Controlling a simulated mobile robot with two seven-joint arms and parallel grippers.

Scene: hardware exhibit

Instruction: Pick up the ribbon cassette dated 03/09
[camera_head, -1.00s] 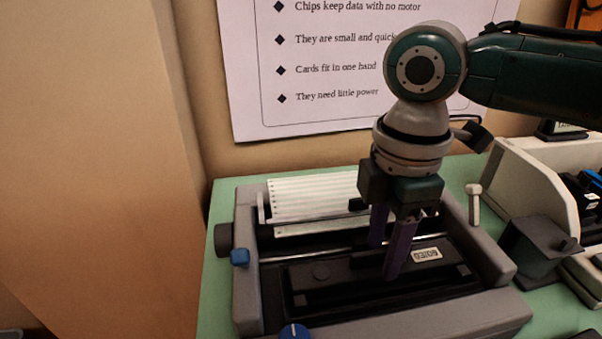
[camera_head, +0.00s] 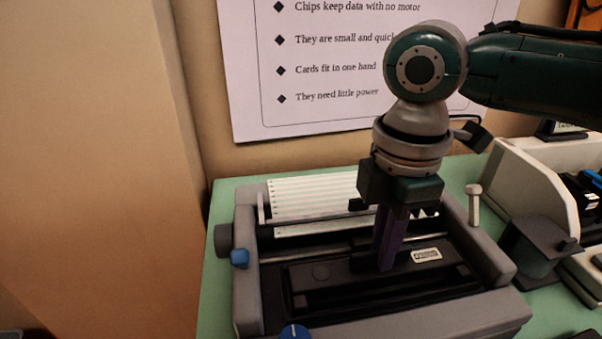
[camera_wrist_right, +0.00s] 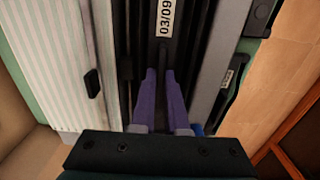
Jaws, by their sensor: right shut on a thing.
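The ribbon cassette (camera_head: 330,275) is a long black box lying in the open bay of a grey printer (camera_head: 500,300). Its white label reads 03/09 in the right wrist view (camera_wrist_right: 165,17); the label is too small to read in the head view. My right gripper (camera_head: 386,266) points down over the middle of the cassette, left of the label. Its purple fingers are close together, shut on a thin dark raised part of the cassette (camera_wrist_right: 163,58). The fingertips hide most of that part. The cassette still sits in the bay. My left gripper is not in view.
White striped paper (camera_head: 310,200) stands at the printer's back. A blue knob (camera_head: 294,332) and a small blue part (camera_head: 240,258) are on its front and left. A dark grey object (camera_head: 535,245) and a white-sided unit (camera_head: 530,180) stand close on the right.

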